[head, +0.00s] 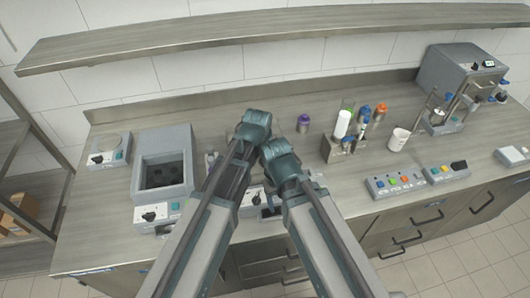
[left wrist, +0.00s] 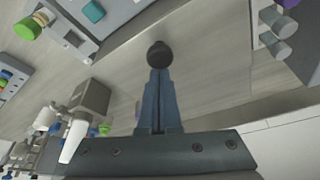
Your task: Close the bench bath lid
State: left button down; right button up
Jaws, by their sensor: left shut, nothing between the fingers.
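The bench bath (head: 143,190) is a grey box at the left of the bench in the head view. Its well is open and dark inside, with its raised grey lid (head: 165,141) at the back. A black knob is on its front. My left gripper (left wrist: 158,72) shows in the left wrist view, shut and empty. A dark round knob-like thing (left wrist: 159,53) lies just past its fingertips; I cannot tell what it belongs to or whether they touch. In the head view both my arms reach over the bench right of the bath, and their fingers are hidden. My right gripper is not visible.
A small scale-like device (head: 109,151) stands left of the bath. Right of my arms are a bottle rack (head: 343,149), a white cup (head: 398,140), a button box (head: 396,184) and a grey machine (head: 455,72). A shelf (head: 270,27) runs above the bench.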

pick_arm(q)
jog(key=shift+r, duration=0.1)
jog(key=w, duration=0.2)
jog(key=w+d, duration=0.1)
jog(key=w, duration=0.1)
jog(key=shift+r+p, duration=0.3)
jog(key=shift+p, duration=0.05)
jog(key=d+p+v, duration=0.1)
jog(key=p+v, duration=0.8)
jog(key=v, duration=0.1)
jog(key=shift+a, duration=0.4)
jog(key=shift+s, duration=0.15)
jog(key=shift+a, duration=0.1)
jog(key=s+a+f+n+g+y, duration=0.1)
jog(key=s+a+n+g, duration=0.1)
jog(key=s+a, duration=0.55)
jog(key=s+a+n+g, duration=0.1)
jog(key=s+a, duration=0.4)
jog(key=a, duration=0.5)
jog(key=s+d+f+m+g+y+b, duration=0.1)
jog(key=s+d+f+m+b, duration=0.2)
jog(key=s+d+f+b, duration=0.3)
jog(key=d+f+b, duration=0.4)
jog(key=f+b, duration=0.2)
jog(key=f, duration=0.1)
jog(key=shift+s+d+m, duration=0.2)
jog(key=shift+s+m, duration=0.05)
jog(key=shift+m, duration=0.05)
